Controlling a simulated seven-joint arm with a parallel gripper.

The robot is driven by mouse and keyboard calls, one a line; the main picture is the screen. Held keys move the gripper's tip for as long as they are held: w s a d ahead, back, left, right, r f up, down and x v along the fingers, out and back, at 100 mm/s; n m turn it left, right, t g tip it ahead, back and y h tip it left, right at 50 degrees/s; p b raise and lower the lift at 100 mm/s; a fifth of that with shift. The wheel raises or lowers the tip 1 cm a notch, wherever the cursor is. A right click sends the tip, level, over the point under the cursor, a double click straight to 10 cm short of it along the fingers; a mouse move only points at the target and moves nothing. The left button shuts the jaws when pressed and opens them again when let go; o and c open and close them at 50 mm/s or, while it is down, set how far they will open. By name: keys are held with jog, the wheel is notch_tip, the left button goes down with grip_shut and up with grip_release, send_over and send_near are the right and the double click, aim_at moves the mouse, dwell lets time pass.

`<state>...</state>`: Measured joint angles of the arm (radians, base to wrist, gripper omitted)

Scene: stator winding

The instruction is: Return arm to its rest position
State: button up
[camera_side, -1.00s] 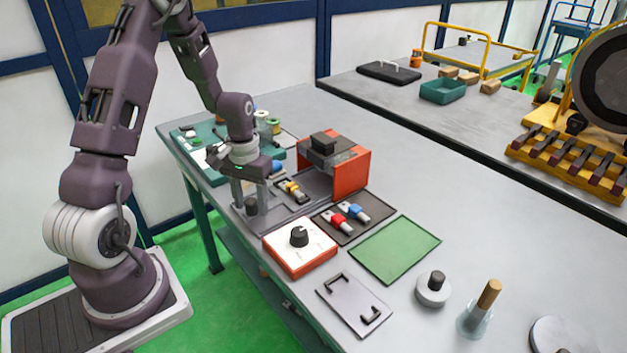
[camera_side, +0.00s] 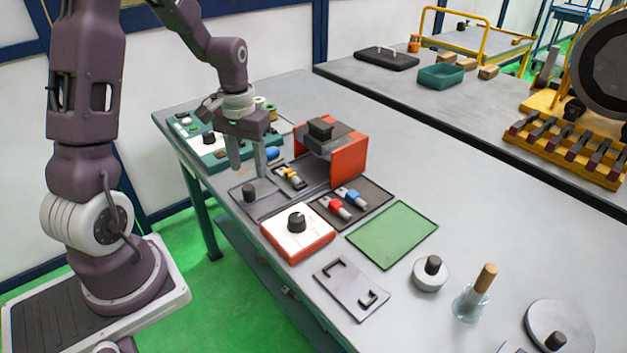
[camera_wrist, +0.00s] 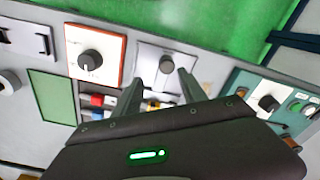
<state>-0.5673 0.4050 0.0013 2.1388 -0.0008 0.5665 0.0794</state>
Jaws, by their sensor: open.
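My gripper (camera_side: 247,170) is open and empty in the side view, raised above the grey plate with the black knob (camera_side: 249,192). Its two fingers point down and stand apart. In the wrist view the two fingers of my gripper (camera_wrist: 160,88) reach up from the dark palm, with nothing between them. The plate's knob (camera_wrist: 167,64) shows just beyond the fingertips there. The gripper body hides part of the bench in the wrist view.
An orange-and-black press (camera_side: 347,158) stands right of my gripper. Near it are a tray with red and blue connectors (camera_side: 375,194), an orange-edged white dial box (camera_side: 312,243), a green mat (camera_side: 393,234) and a teal board (camera_side: 205,157).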

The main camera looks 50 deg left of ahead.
jog(key=s+d+r+m+t, duration=0.2)
jog(key=d+r, duration=0.6)
jog(key=r, duration=0.2)
jog(key=s+d+r+m+t, duration=0.3)
jog(key=s+d+r, duration=0.3)
jog(key=s+d, duration=0.4)
jog(key=s, duration=0.3)
jog(key=shift+d+r+m, duration=0.15)
jog(key=shift+m, duration=0.15)
